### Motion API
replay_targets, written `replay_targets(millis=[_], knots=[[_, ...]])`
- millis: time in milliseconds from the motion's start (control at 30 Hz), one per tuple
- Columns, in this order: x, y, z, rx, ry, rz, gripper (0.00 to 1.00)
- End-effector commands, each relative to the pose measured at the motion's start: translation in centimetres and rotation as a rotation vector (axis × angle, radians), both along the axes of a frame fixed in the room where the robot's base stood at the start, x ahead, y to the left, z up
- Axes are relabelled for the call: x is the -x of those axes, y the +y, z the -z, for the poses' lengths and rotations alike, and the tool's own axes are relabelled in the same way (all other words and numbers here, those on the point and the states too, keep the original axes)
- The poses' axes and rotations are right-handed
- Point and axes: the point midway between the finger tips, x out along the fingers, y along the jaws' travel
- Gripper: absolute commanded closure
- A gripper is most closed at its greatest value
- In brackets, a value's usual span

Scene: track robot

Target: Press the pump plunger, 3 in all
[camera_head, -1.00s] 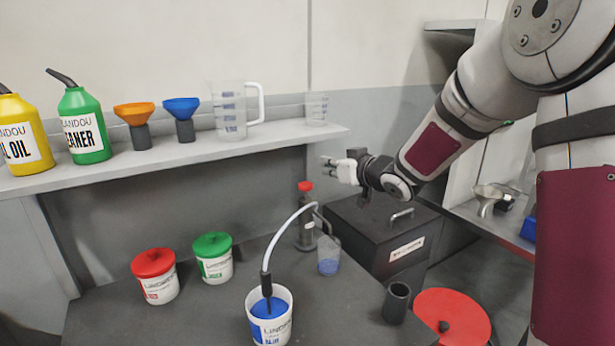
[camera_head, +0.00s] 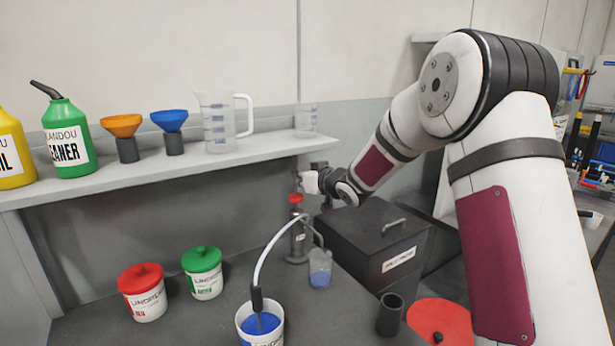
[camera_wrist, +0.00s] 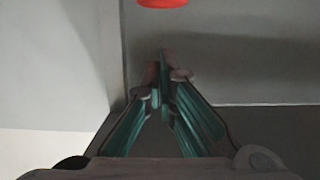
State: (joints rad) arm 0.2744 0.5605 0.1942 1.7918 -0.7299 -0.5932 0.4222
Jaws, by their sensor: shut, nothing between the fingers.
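The pump (camera_head: 298,240) stands upright on the dark bench, a grey cylinder with a red plunger knob (camera_head: 295,198) on top, raised above the body. The knob also shows at the top edge of the wrist view (camera_wrist: 162,3), partly cut off. My gripper (camera_head: 302,181) is just above and slightly right of the knob in the head view, seemingly apart from it. In the wrist view the fingers of my gripper (camera_wrist: 164,78) are together with nothing between them. A clear cup (camera_head: 320,268) with blue liquid stands beside the pump, near its spout.
A pale hose runs to a white bucket with blue contents (camera_head: 260,325). A red-lidded tub (camera_head: 142,292) and a green-lidded tub (camera_head: 204,273) stand left. A dark box (camera_head: 375,240), a dark cup (camera_head: 391,315) and a red disc (camera_head: 440,322) are right. A shelf (camera_head: 180,170) overhangs behind.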

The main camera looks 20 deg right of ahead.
Motion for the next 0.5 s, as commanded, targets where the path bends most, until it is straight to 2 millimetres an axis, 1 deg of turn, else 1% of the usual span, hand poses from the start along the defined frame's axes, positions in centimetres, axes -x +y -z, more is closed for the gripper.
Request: replay_targets(millis=[33,200,300,500], knots=[[0.1,0.0,1.0,-0.001,0.006,0.000,1.00],[0.2,-0.1,2.6,-0.001,0.004,0.000,1.00],[0.2,-0.1,2.9,0.000,0.003,0.001,1.00],[0.2,-0.1,3.0,0.000,0.001,0.001,1.00]])
